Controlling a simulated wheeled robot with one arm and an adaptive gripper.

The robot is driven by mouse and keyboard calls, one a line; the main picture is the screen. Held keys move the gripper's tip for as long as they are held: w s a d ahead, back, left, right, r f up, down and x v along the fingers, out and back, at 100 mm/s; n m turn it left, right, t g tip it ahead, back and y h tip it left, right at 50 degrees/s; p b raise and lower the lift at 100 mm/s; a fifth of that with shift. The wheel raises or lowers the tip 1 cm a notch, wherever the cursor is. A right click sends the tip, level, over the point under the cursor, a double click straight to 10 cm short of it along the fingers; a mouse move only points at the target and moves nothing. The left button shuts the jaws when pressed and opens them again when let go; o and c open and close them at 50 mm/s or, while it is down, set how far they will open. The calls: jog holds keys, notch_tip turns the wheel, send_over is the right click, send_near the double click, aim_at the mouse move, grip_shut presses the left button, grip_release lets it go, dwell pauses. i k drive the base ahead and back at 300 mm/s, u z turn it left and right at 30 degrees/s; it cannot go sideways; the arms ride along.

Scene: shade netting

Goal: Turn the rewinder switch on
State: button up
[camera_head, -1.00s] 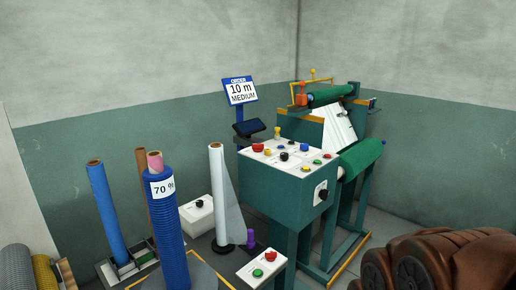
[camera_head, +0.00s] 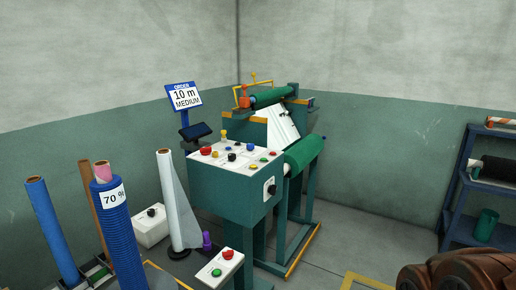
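The rewinder stands in the middle of the camera_head view, a green frame with a green roll (camera_head: 306,152) and an upper green roller (camera_head: 271,97). In front of it is a green control console (camera_head: 230,193) with a white sloping top. The top carries red, yellow, green, blue and black buttons and knobs. A black rotary switch (camera_head: 271,188) sits on a white plate on the console's right side. Labels are too small to read, so I cannot tell which control is the rewinder switch or its setting.
An order sign (camera_head: 184,97) reads 10 m MEDIUM. A small white box (camera_head: 219,270) with red and green buttons stands low in front of the console. Upright rolls, one blue (camera_head: 118,235), stand left. A blue shelf (camera_head: 462,205) is right. Floor right of the rewinder looks clear.

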aim_at(204, 150)
jog(key=z, duration=0.3)
jog(key=i, duration=1.7)
jog(key=u, duration=1.65)
jog(key=i, duration=0.9)
jog(key=u, duration=0.75)
